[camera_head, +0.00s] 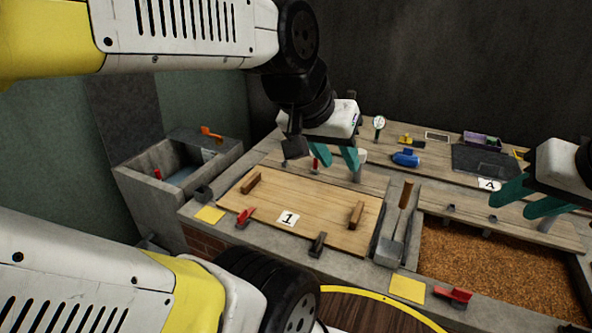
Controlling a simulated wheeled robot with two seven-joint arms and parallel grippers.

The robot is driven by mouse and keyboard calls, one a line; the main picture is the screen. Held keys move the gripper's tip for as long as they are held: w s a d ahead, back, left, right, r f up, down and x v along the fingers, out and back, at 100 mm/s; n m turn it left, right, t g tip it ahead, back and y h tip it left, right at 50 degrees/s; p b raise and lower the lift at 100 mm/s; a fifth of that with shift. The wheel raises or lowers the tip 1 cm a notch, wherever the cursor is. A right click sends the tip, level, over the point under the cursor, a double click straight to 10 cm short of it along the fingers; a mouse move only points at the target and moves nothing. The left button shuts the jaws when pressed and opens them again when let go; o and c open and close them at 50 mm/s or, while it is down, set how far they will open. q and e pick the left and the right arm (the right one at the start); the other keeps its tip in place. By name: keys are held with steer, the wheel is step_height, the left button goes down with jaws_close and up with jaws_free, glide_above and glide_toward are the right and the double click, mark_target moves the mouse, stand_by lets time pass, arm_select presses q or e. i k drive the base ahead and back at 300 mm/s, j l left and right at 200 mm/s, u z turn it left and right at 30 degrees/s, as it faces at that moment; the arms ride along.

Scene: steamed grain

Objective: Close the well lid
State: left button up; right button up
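A wooden plank lid (322,205) marked "1", with two wooden handle blocks, lies flat over the left well. At right, a second well filled with brown grain (487,262) is uncovered at the front, with wooden boards (482,212) along its back edge. I cannot tell which lid the task means. My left gripper (336,157) is above the back edge of the lid marked "1", its teal fingers apart and nothing seen between them. My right gripper (528,199) is above the boards behind the grain, teal fingers apart and empty.
A stone basin (150,193) with an orange handle stands at left. A shovel (397,226) lies between the wells. Red clamps (245,216) and yellow squares (407,288) sit on the front ledge. A blue object (406,158) and a dark tray (482,160) are on the back counter.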

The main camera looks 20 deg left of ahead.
mark_target(126, 109)
steer(key=u, duration=1.85)
steer(key=i+j+z, duration=0.2)
steer(key=i+j, duration=0.25)
steer(key=i, duration=0.1)
